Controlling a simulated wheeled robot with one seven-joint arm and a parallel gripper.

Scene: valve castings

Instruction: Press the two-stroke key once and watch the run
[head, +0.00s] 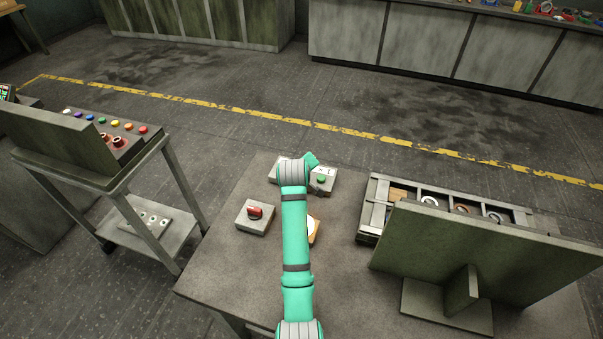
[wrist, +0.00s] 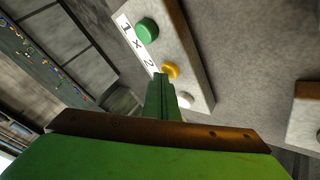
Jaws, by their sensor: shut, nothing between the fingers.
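A grey key box (head: 331,188) stands on the table, partly hidden behind my arm in the head view. In the wrist view the key box (wrist: 188,45) shows a green key (wrist: 147,30), a yellow key (wrist: 170,71) and a white key (wrist: 185,100). A white label (wrist: 137,43) beside them reads like "1 X 2"; I cannot tell which key is the two-stroke one. My gripper (wrist: 163,80) is shut and empty. Its tips appear close to the yellow key; whether they touch it I cannot tell. In the head view its fingers are hidden.
A box with a red switch (head: 254,212) sits left of my arm. A yellow and white item (head: 314,231) is half hidden behind it. A compartment tray (head: 373,205) with rings and an upright panel (head: 480,245) stand right. A trolley with coloured buttons (head: 90,175) stands left.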

